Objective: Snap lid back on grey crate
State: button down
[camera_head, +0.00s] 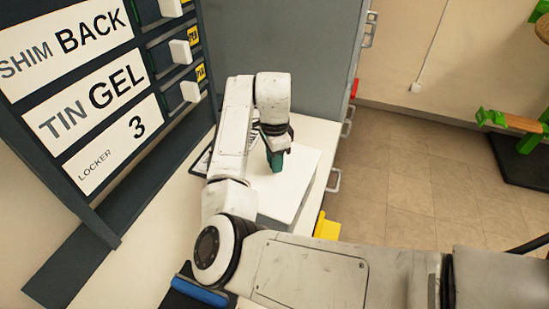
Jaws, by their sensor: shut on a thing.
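My gripper (275,146) points down over the pale worktop. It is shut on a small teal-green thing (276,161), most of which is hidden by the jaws. The teal thing is over a flat white panel (291,194) with a grey edge. I cannot tell whether it touches the panel, or whether the panel is a lid. My arm covers the panel's left part. I cannot make out a grey crate.
A dark board (110,100) with signs reading "SHIM BACK", "TIN GEL" and "LOCKER 3" stands at left. A grey cabinet (285,45) rises behind the worktop (128,262). A yellow thing (327,227) is at the worktop's right edge. Open tiled floor (420,170) lies to the right.

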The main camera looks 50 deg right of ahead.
dwell(0.4)
jog(key=shift+c, duration=1.3)
grip_release()
jog(key=shift+r, duration=0.15)
jog(key=shift+r+p, duration=3.05)
jog(key=shift+r, duration=0.35)
jog(key=shift+c, duration=0.3)
grip_shut()
